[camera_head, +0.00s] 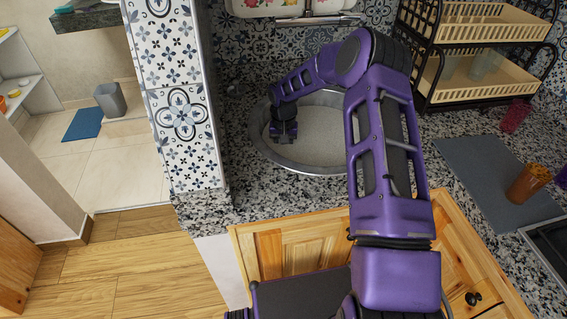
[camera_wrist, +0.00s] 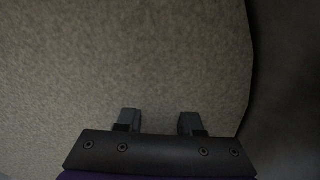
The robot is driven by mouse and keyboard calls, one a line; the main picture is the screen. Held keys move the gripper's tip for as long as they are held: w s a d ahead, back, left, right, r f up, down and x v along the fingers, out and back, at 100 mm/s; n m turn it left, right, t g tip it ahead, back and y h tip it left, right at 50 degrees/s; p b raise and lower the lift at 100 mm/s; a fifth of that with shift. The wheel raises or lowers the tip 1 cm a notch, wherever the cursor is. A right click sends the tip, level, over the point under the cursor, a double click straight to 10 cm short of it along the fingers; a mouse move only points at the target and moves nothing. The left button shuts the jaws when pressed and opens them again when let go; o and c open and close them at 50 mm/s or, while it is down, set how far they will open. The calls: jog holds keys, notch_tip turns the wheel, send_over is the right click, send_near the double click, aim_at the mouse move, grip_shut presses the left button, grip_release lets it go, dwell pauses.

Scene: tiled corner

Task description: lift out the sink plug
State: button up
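The round sink (camera_head: 310,169) is set in the speckled counter, with a grey metal rim. Inside it is a flat, grainy beige surface (camera_head: 325,135); whether this is water or the basin floor I cannot tell. My gripper (camera_head: 284,138) points down over the left part of the sink, inside the rim. In the wrist view the two fingers (camera_wrist: 160,122) stand apart with nothing between them. Beyond them is the same beige surface (camera_wrist: 120,60), with the dark curved sink wall (camera_wrist: 290,70) at right. No sink plug can be made out in either view.
A tiled wall end (camera_head: 180,100) stands left of the sink. A faucet bar (camera_head: 318,20) crosses behind it. At right are a dark dish rack (camera_head: 470,75), a grey mat (camera_head: 495,180), an amber cup (camera_head: 528,183) and a red cup (camera_head: 514,116). My arm hides the sink's right side.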

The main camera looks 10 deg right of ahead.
grip_shut()
